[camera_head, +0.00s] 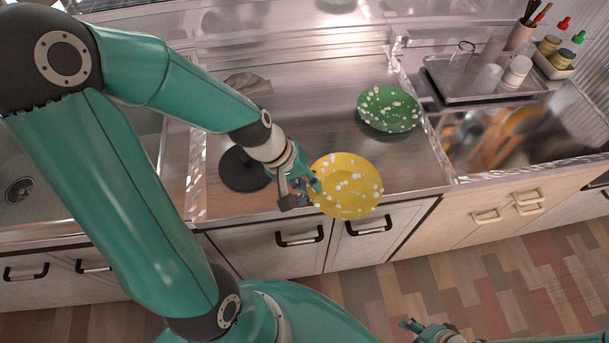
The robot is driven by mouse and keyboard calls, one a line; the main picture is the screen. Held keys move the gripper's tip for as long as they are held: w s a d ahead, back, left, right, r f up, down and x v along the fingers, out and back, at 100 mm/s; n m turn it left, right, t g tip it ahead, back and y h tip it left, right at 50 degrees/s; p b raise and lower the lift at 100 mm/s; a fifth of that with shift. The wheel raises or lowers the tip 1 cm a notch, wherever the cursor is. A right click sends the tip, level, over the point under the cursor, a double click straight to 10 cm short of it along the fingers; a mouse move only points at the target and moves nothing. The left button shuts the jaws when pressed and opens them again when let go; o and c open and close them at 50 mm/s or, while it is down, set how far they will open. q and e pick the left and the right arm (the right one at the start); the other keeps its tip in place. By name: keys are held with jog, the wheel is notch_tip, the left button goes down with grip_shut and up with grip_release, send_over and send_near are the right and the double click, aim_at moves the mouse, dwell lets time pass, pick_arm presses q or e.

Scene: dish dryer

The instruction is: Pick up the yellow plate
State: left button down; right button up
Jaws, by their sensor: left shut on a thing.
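The yellow plate (349,185) with white spots is near the counter's front edge in the head view. My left gripper (312,187) is at the plate's left rim and is shut on it. The fingertips are partly hidden, and I cannot tell whether the plate is clear of the counter. My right gripper (408,326) is low at the bottom of the view, in front of the cabinets and away from the plate. Its fingers are too small and cut off to tell whether they are open.
A green spotted plate (389,109) lies further back on the steel counter (320,110). A dark round disc (243,170) lies left of my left gripper. A grey cloth (249,84) is behind it. A tray (462,83) with cups stands at the back right. A sink (35,170) is at the left.

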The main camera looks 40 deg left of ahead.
pick_arm(q)
jog(key=shift+s+d+f, duration=0.15)
jog(key=shift+s, duration=0.05)
jog(key=c, duration=1.1)
grip_release()
jog(key=shift+o, duration=0.3)
jog(key=shift+w, duration=0.1)
